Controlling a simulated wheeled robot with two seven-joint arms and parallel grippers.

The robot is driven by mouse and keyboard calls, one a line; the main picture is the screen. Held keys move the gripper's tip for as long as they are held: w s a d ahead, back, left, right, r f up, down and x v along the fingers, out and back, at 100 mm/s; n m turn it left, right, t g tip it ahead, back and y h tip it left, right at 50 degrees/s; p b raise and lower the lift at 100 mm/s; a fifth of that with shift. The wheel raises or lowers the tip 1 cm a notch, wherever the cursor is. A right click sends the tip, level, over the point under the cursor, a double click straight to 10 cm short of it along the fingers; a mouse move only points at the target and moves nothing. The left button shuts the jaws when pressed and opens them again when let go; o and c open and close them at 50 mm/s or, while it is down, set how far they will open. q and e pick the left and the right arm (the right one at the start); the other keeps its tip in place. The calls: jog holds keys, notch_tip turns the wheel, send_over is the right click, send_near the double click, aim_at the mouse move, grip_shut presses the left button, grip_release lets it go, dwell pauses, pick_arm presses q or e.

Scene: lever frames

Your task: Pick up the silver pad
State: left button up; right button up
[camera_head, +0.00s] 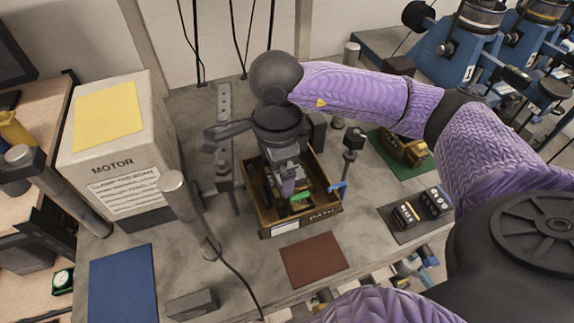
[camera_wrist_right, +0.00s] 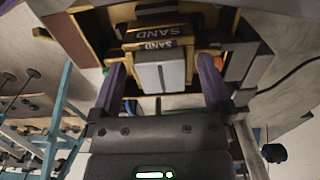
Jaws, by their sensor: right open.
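In the right wrist view, a pale silver-grey pad (camera_wrist_right: 160,75) lies between the two purple fingers of my right gripper (camera_wrist_right: 162,66). The gripper is open, with a finger on either side and a visible gap at each. Dark blocks marked SAND (camera_wrist_right: 158,34) lie just beyond the pad. In the head view, my right gripper (camera_head: 287,186) reaches down into a brown open box (camera_head: 322,212) with a label on its front. The gripper hides much of the box, and I cannot make out the silver pad there. My left gripper is not in view.
A large MOTOR box (camera_head: 115,145) stands at the left. A metal post (camera_head: 190,212) rises left of the brown box. Blue (camera_head: 123,285) and red-brown (camera_head: 313,260) mats lie in front, bare. A green mat (camera_head: 423,168) and a dark mat (camera_head: 400,228) hold parts at the right.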

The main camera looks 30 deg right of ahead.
jog(key=shift+f, duration=0.25)
grip_shut()
dwell(0.3)
